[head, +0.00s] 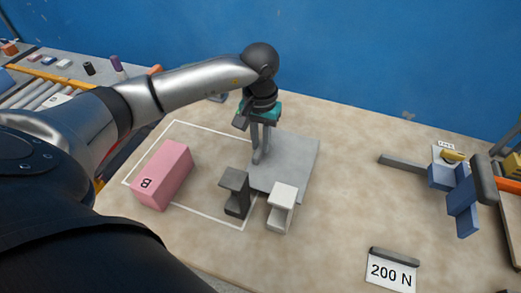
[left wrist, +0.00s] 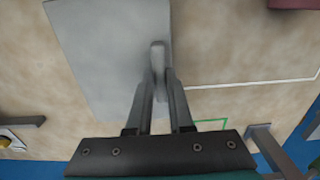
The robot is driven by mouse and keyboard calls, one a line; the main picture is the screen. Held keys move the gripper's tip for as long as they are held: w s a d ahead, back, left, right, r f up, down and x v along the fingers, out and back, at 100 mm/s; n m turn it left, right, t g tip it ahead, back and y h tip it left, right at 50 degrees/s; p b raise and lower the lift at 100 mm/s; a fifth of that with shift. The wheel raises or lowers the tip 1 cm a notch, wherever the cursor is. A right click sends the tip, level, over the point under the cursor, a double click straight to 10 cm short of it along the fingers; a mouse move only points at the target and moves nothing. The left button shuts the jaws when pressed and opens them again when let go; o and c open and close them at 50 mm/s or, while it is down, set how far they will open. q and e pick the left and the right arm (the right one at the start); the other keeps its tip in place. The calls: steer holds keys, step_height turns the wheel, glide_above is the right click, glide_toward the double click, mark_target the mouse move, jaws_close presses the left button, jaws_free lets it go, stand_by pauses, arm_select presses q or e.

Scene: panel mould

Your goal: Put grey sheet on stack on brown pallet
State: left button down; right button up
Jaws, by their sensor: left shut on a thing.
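The grey sheet (head: 290,165) is a flat, pale grey square plate at the middle of the table in the head view. It also shows at the upper left of the left wrist view (left wrist: 105,50). My left gripper (head: 259,158) reaches down to the sheet's left edge. In the left wrist view its fingers (left wrist: 158,75) are closed together at that edge, with a small rounded grey piece between them. Whether the sheet rests on the table or hangs just above it, I cannot tell. My right gripper is out of view. I cannot make out a brown pallet or stack.
A pink block (head: 163,174) marked B stands left of the sheet. A dark grey stepped block (head: 235,192) and a white one (head: 281,206) stand at the sheet's near edge. A 200 N sign (head: 391,271) and a blue bracket (head: 460,200) are to the right.

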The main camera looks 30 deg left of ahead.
arm_select(q)
steer(key=shift+f, duration=1.5)
steer(key=shift+f+b, duration=0.15)
steer(key=shift+b, duration=0.2)
steer(key=c, duration=0.8)
jaws_free()
